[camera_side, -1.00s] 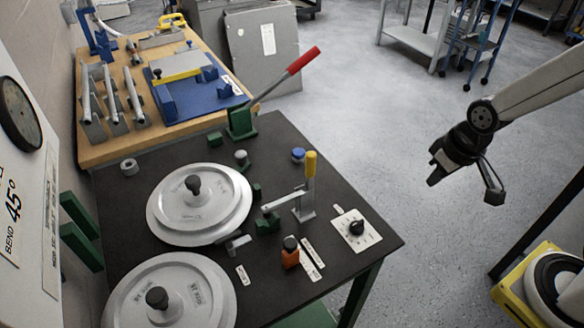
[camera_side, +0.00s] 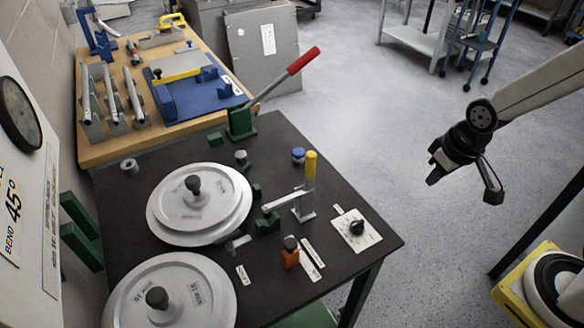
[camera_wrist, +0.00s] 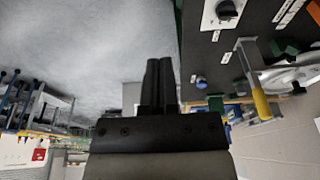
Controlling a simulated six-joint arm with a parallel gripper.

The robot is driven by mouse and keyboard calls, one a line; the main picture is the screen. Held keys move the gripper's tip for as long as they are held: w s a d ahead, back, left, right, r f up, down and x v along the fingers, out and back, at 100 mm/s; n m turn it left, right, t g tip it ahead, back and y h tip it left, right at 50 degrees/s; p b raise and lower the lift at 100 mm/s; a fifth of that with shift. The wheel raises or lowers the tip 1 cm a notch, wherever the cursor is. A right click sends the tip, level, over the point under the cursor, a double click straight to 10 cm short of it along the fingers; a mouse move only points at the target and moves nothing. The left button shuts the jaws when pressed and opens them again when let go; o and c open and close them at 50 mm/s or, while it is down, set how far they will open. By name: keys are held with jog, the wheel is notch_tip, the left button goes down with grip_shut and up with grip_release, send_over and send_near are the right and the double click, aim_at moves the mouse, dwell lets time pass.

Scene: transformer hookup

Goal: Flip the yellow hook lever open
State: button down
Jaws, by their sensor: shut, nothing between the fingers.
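The hook lever's yellow handle (camera_side: 311,165) stands upright on a grey metal bracket (camera_side: 303,205), toward the right part of the black table. A flat grey arm reaches left from the bracket toward a small green block (camera_side: 268,223). In the wrist view the yellow handle (camera_wrist: 262,103) is at the right, apart from my fingers. My gripper (camera_side: 434,178) hangs over the floor to the right of the table, well clear of the lever. In the wrist view its two dark fingers (camera_wrist: 158,85) lie side by side, shut and empty.
Open floor (camera_side: 370,120) lies between the table and my gripper.

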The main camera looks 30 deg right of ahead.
jog(key=w+a+r+n+g, duration=0.1)
jog(key=w+a+r, duration=0.1)
jog(key=w+a, duration=0.45)
notch_tip(320, 180, up, 5)
jog(key=n+g+h, duration=0.1)
jog(key=h, duration=0.2)
send_over(311, 165)
jog(key=s, duration=0.1)
jog(key=a+r+h, duration=0.1)
jog(key=a+r, duration=0.1)
jog(key=a, duration=0.8)
jog(key=shift+r, duration=0.25)
jog(key=shift+f, duration=0.15)
jog(key=shift+w+d+f, duration=0.25)
jog(key=shift+d+f, duration=1)
jog(key=shift+f, duration=0.25)
jog(key=shift+w+d+f, duration=0.25)
jog(key=shift+d+f, duration=0.95)
jog(key=shift+f, duration=0.3)
jog(key=shift+w+d+f, duration=0.25)
jog(key=shift+d+f, duration=1)
jog(key=shift+f, duration=0.25)
